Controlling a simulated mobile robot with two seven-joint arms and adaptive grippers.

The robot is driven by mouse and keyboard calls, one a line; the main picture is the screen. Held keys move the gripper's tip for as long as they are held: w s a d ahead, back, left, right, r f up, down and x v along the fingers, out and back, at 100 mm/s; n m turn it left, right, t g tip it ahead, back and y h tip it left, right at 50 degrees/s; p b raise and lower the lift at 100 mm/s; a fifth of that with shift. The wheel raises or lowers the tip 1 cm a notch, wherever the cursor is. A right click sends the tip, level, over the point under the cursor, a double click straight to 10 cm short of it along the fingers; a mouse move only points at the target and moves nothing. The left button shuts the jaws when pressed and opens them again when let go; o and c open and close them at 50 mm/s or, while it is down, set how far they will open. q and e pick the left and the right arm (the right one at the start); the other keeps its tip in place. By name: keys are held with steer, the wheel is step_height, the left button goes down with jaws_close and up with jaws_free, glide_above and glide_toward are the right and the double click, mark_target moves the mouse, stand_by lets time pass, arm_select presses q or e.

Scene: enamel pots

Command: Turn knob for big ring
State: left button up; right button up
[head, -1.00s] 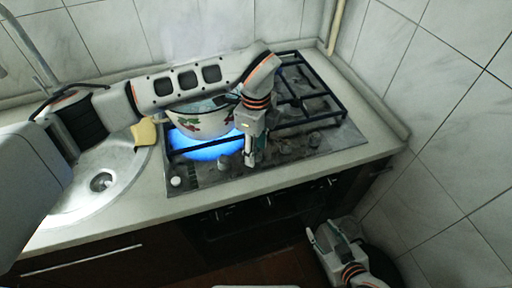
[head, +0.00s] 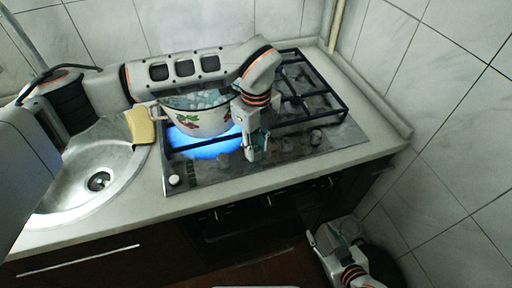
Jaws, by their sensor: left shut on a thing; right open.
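A white enamel pot (head: 199,122) with a floral print stands on the left burner of the gas hob (head: 205,181). A wide blue flame (head: 212,148) burns under it. My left arm reaches across behind and over the pot. My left gripper (head: 254,152) points down at the hob's front, right of the flame, and is shut on a knob; its fingers hide the knob. A pale knob (head: 174,180) sits at the hob's front left corner. Darker knobs (head: 316,137) stand to the gripper's right. My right gripper (head: 328,236) is open and empty, low in front of the counter.
A steel sink (head: 100,181) lies left of the hob, with a yellow cloth or sponge (head: 141,126) at its edge. Black grates (head: 318,92) cover the right burners. Tiled walls close off the back and right. An oven front (head: 245,222) is below.

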arm_select(q)
steer(key=m+b, duration=0.1)
steer(key=m, duration=0.2)
steer(key=shift+m, duration=0.4)
steer(key=m, duration=0.3)
steer(key=shift+m+b, duration=0.3)
steer(key=shift+b, duration=0.1)
steer(key=m, duration=0.6)
steer(key=shift+m+b, duration=0.3)
steer(key=shift+b, duration=0.1)
steer(key=o, duration=1.1)
